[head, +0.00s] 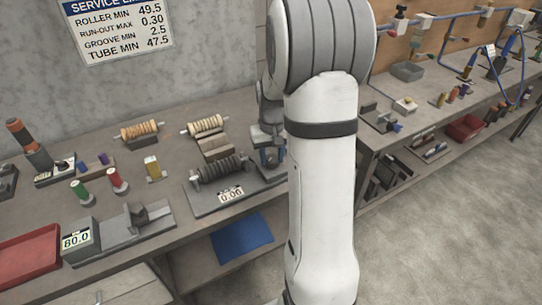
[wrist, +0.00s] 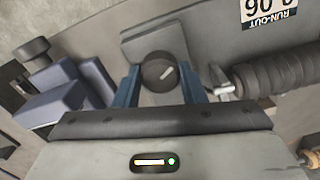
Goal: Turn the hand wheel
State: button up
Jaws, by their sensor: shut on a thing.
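The hand wheel (wrist: 157,76) is a small dark round knob with a pale line on its top face. It stands on a grey block beside the end of a dark ridged roller in the wrist view. My gripper (wrist: 160,84) has its two blue fingers on either side of the wheel and is shut on it. In the head view my gripper (head: 268,157) is at the right end of the roller fixture, partly behind my arm, and the wheel is hidden there. The dark roller (head: 218,168) lies on a grey base with a small number display (head: 231,194) in front.
Colored spools, a grey gauge block (head: 80,240) and a red tray (head: 28,254) stand to the left. In the wrist view, blue-grey blocks (wrist: 68,100) are close left of the fingers.

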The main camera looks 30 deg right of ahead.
aim_at(272, 157)
jog(key=o, duration=1)
notch_tip(272, 157, up, 8)
jog(key=shift+f, duration=0.2)
jog(key=shift+r, duration=0.15)
dwell(0.5)
